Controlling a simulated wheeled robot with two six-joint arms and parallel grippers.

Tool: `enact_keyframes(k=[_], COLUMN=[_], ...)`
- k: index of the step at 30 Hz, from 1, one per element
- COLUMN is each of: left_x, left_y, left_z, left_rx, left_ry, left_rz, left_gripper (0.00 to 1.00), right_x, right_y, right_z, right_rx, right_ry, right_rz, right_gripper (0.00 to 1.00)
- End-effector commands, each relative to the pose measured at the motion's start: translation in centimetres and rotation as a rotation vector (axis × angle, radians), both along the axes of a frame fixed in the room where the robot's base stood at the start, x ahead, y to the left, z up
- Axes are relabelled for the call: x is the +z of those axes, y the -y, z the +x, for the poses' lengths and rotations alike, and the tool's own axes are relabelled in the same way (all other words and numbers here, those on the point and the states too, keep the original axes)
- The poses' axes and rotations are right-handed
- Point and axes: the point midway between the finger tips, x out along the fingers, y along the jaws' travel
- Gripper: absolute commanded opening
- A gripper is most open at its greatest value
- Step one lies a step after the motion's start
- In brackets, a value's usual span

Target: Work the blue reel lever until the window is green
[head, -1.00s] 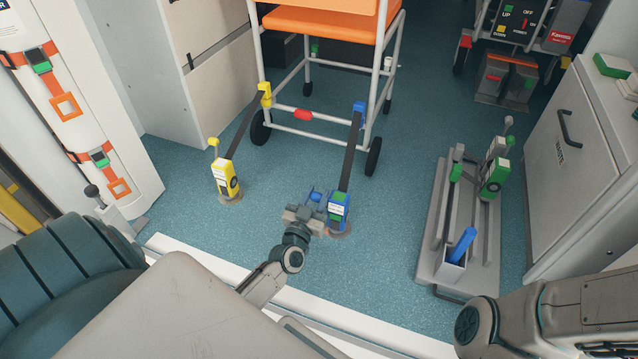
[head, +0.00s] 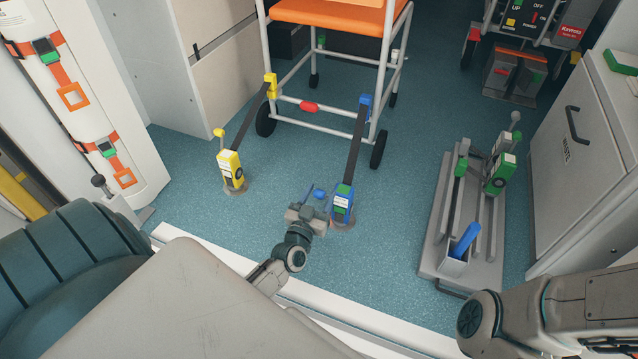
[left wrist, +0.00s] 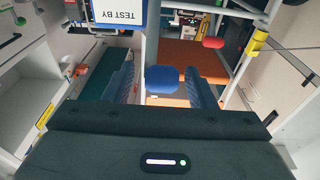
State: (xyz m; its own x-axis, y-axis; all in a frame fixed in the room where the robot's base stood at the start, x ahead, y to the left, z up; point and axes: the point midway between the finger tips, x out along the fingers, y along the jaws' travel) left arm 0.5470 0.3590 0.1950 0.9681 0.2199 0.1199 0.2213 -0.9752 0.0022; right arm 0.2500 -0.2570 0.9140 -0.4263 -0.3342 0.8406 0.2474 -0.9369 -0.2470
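The blue reel (head: 343,205) stands on the floor at the foot of a dark strap that runs up to the chair frame. Small green patches show on it; I cannot make out which is its window. Its lever ends in a blue knob (head: 319,193), left of the body. My left gripper (head: 308,211) is at the lever, just left of the reel. In the left wrist view the knob (left wrist: 162,79) sits between the two open fingers (left wrist: 160,92), with a gap on each side. The reel's white label (left wrist: 113,14) shows above. My right gripper is out of view.
A yellow reel (head: 231,171) stands to the left, strapped to the orange-seated chair (head: 330,20). A grey rack (head: 437,250) with a green reel (head: 499,173) and a blue handle (head: 465,241) is at the right. Floor between the blue reel and the rack is clear.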

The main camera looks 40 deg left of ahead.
Motion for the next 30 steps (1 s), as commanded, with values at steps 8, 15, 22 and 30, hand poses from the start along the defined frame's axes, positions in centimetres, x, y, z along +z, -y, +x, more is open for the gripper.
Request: enact_keyframes(k=[8,15,22,30], left_x=[0.3,0.0,-0.6,-0.9], left_y=[0.1,1.1,2.0,2.4], left_z=[-0.6,-4.7,-8.8,-10.4], left_rx=[0.001,0.0,0.0,0.0], left_ry=[0.003,0.0,0.001,0.004], left_rz=[0.003,0.001,0.001,0.001], left_gripper=[0.51,0.51,0.51,0.51], right_x=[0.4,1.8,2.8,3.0], right_y=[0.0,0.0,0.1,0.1], right_z=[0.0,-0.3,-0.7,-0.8], right_rx=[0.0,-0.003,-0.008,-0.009], right_ry=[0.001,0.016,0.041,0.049], right_rz=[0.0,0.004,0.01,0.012], right_gripper=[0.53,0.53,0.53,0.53])
